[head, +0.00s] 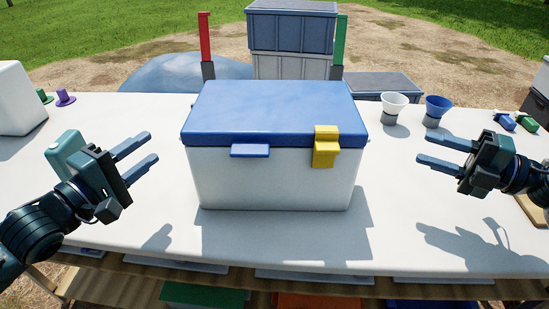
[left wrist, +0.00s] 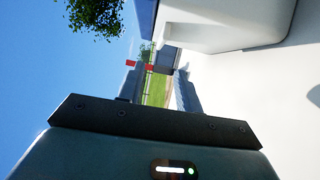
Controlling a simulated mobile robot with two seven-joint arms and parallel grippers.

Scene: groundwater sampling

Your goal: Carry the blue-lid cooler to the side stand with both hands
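The blue-lid cooler (head: 275,180) stands upright and closed on the white table, in the middle of the head view. It has a white body, a blue front tab and a yellow latch (head: 326,147) on the front right. My left gripper (head: 154,147) is open and empty to the left of the cooler, apart from it. My right gripper (head: 422,151) is open and empty to the right, also apart from it. The left wrist view shows the open left fingers (left wrist: 158,88) with a white-and-blue box side above them. I cannot make out the side stand.
On the white table (head: 280,245), a white cup (head: 394,104) and a blue cup (head: 436,107) stand behind my right gripper. A white container (head: 17,98) is at the far left. Stacked grey crates (head: 291,30) stand behind the table. The front of the table is clear.

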